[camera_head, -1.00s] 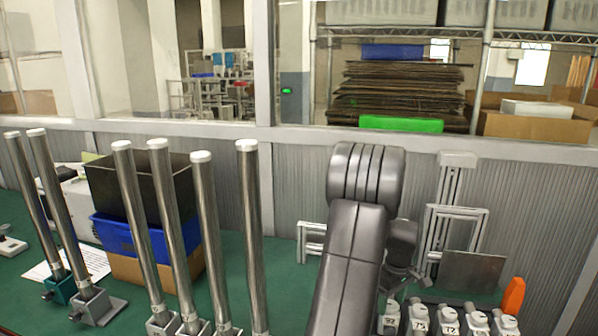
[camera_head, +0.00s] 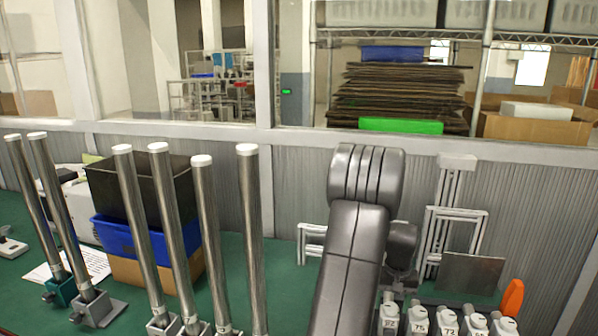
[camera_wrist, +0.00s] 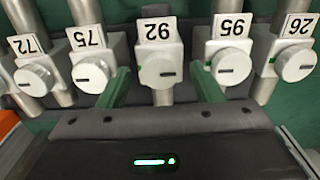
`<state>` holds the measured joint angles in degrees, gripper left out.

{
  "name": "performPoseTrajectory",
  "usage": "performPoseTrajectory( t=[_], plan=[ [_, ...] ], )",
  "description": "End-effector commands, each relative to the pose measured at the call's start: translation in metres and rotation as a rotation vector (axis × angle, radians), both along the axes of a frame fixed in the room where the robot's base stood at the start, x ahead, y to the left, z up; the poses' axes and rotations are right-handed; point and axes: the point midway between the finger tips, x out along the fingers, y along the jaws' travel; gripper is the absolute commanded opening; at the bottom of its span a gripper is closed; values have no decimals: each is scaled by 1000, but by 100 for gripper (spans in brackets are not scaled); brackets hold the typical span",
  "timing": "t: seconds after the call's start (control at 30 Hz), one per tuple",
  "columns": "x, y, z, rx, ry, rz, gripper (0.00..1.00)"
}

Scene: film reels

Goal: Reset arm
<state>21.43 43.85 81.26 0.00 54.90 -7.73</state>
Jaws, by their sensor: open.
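My arm rises from the bottom middle of the head view, and its links hide my gripper there. In the wrist view my gripper (camera_wrist: 164,88) is open. Its two green fingers sit apart, to the left and right of the white clamp labelled 92 (camera_wrist: 160,68) in the picture. Nothing is seen held between them. I cannot tell how far the fingers are from the clamp. More white clamps with round knobs and number labels stand in the same row, among them 75 (camera_wrist: 92,75) and 95 (camera_wrist: 231,66).
Several tall metal posts (camera_head: 252,240) with white caps stand at left. Behind them are a black bin (camera_head: 125,185), a blue crate (camera_head: 112,234) and a cardboard box (camera_head: 145,272). Numbered clamps (camera_head: 449,322), a grey plate (camera_head: 470,277) and an orange piece (camera_head: 512,296) are at right. Green tabletop (camera_head: 285,285) shows between.

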Motion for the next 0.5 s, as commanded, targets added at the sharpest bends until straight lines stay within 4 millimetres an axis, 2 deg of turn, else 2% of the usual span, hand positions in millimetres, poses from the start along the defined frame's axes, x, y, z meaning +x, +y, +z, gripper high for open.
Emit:
performPoseTrajectory(
  t=[0.5],
  plan=[
    [0, 0, 0, 0, 0, -359, 59]
  ],
)
